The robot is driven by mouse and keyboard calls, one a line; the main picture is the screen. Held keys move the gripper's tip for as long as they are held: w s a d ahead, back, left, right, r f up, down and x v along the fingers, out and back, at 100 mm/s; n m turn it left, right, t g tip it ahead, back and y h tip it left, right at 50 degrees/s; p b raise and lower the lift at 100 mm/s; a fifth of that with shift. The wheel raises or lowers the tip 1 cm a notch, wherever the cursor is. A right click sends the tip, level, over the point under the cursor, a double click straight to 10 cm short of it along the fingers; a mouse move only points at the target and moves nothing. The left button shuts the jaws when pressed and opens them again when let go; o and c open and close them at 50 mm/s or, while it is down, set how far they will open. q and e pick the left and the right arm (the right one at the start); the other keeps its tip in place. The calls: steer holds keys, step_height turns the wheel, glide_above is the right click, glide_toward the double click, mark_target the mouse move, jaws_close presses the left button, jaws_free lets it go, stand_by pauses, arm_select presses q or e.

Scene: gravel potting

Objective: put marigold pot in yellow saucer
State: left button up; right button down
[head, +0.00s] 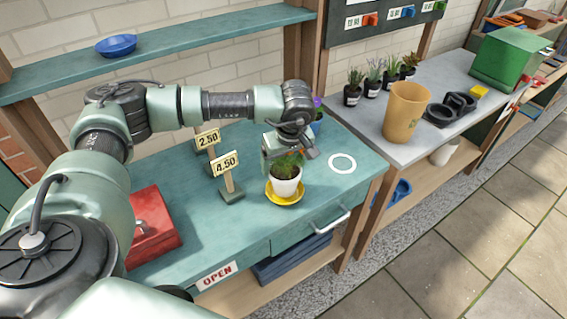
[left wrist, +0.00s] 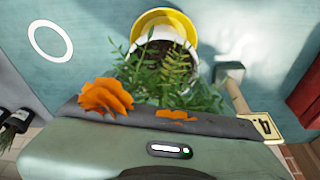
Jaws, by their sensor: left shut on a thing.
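The marigold pot (head: 286,188) is white, with green leaves and orange flowers. It stands upright over the yellow saucer (head: 272,198) on the teal bench; I cannot tell whether its base touches the saucer. My left gripper (head: 287,160) is above the pot and shut on it, hiding part of the plant. In the left wrist view an orange marigold flower (left wrist: 108,97) and leaves stand in front of the gripper, with the white pot rim (left wrist: 188,50) and the yellow saucer (left wrist: 166,16) behind. My right gripper is not in view.
Price signs reading 2.50 (head: 207,138) and 4.50 (head: 226,165) stand left of the pot. A white ring (head: 342,163) is marked on the bench to the right. A red box (head: 152,225) is at left. A blue pot (head: 316,124) is behind the gripper.

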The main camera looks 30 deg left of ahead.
mark_target(288, 174)
arm_select(q)
steer(key=shift+f, duration=0.55)
steer(key=shift+f+b, duration=0.3)
steer(key=shift+f, duration=0.05)
steer(key=o, duration=1.8)
steer(key=shift+o, duration=0.2)
steer(key=shift+r+p, duration=0.6)
steer(key=b+v, duration=0.4)
steer(key=v, duration=0.7)
steer(key=shift+r, duration=0.25)
